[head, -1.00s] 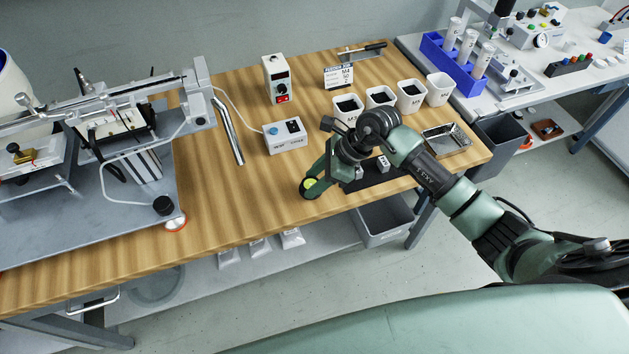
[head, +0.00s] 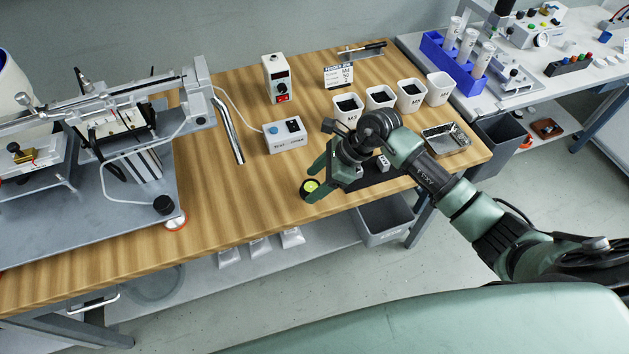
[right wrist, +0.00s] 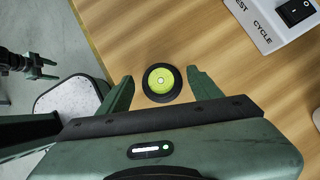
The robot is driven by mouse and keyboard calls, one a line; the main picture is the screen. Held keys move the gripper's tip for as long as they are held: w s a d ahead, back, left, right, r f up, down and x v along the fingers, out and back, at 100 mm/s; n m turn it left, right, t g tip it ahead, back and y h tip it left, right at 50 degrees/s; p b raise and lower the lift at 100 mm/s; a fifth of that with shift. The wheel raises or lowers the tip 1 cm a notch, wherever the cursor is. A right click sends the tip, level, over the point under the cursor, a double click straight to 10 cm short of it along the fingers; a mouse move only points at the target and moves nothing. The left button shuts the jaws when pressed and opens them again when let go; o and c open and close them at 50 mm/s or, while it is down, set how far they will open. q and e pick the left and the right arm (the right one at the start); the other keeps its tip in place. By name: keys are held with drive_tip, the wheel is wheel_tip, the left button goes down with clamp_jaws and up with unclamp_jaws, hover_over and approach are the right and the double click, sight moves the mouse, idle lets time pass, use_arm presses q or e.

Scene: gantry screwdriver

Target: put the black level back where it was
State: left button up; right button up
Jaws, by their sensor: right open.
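The black level (head: 310,188) is a small round black disc with a yellow-green bubble vial. It lies flat on the wooden bench near the front edge. My right gripper (head: 318,181) is low over the bench at the level. In the right wrist view, the level (right wrist: 161,82) sits between the two spread fingertips, with a gap on each side. My right gripper (right wrist: 160,83) is open and holds nothing. My left gripper (right wrist: 42,68) shows small at the left of the right wrist view, over the floor; its jaw state is unclear. It is outside the head view.
A grey box with a rocker switch (head: 286,137) stands behind the level. White bins, including one labelled M3 (head: 347,107), and a metal tray (head: 447,139) stand to the right. The gantry base plate (head: 110,215) fills the left. Bare wood lies between it and the level.

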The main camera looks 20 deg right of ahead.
drive_tip(key=b+v, duration=0.1)
drive_tip(key=v, duration=1)
drive_tip(key=shift+r, duration=0.25)
drive_tip(key=shift+s+d, duration=0.1)
drive_tip(key=shift+d, duration=0.05)
